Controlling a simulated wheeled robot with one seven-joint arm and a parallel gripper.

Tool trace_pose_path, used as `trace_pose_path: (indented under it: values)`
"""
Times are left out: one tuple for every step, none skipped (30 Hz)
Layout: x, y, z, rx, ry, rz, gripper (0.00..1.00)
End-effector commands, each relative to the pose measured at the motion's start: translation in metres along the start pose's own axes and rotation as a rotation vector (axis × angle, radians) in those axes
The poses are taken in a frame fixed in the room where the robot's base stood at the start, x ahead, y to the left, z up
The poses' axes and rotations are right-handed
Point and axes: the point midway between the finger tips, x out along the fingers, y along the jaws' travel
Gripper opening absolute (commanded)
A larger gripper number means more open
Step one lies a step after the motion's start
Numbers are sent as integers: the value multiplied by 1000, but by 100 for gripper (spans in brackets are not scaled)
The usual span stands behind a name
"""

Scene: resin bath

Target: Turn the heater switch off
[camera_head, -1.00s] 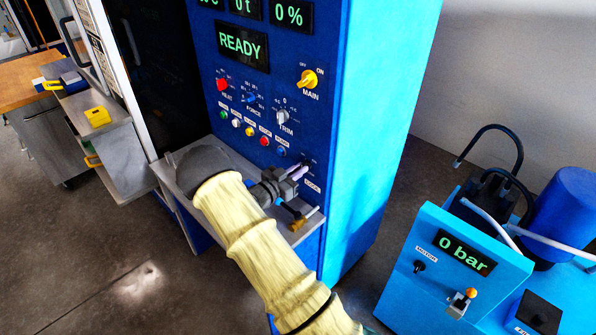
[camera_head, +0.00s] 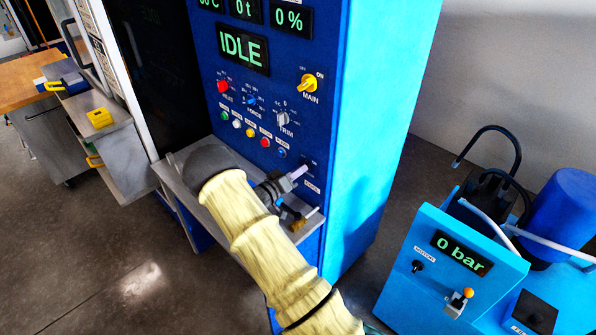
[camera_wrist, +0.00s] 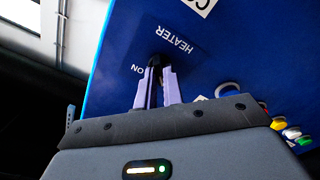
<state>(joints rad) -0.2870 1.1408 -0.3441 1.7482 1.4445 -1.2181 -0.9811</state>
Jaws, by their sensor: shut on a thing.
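The heater switch (camera_wrist: 160,59) is a small black lever on the blue panel, seen in the wrist view beside an inverted "HEATER" label and an "ON" mark. My gripper (camera_wrist: 155,75) has its two pale violet fingers closed on the lever, one on each side. In the head view my gripper (camera_head: 298,172) is against the lower right of the blue control panel (camera_head: 330,120). There the switch is hidden by the fingers. The lever's exact position cannot be told. The status display (camera_head: 243,49) reads "IDLE".
A row of coloured buttons (camera_head: 251,132) lies left of my gripper, with knobs above and the yellow main switch (camera_head: 308,83) higher up. A grey ledge (camera_head: 182,186) juts out below the panel. A blue pump unit (camera_head: 440,270) reading "0 bar" stands at right.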

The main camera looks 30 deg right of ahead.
Motion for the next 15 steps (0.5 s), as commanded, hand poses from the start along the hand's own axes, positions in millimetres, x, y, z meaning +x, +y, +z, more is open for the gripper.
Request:
trace_pose_path:
  values:
    - [-1, 0, -1, -12, 1, -2, 0]
    - [-1, 0, -1, -18, 1, -2, 0]
    - [-1, 0, -1, -26, 1, -2, 0]
    - [-1, -1, -1, -31, 1, -2, 0]
    - [-1, -1, -1, -34, 1, -2, 0]
    - [-1, -1, -1, -38, 1, -2, 0]
    - [-1, -1, -1, -39, 1, -2, 0]
    - [-1, -1, -1, -40, 1, -2, 0]
    - [-1, -1, -1, -41, 1, -2, 0]
    - [-1, -1, -1, -41, 1, -2, 0]
    - [-1, -1, -1, -41, 2, -2, 0]
    - [-1, -1, -1, -41, 2, -2, 0]
    - [-1, -1, -1, -41, 2, -2, 0]
    - [-1, -1, -1, -41, 2, -2, 0]
    - [-1, -1, -1, -41, 2, -2, 0]
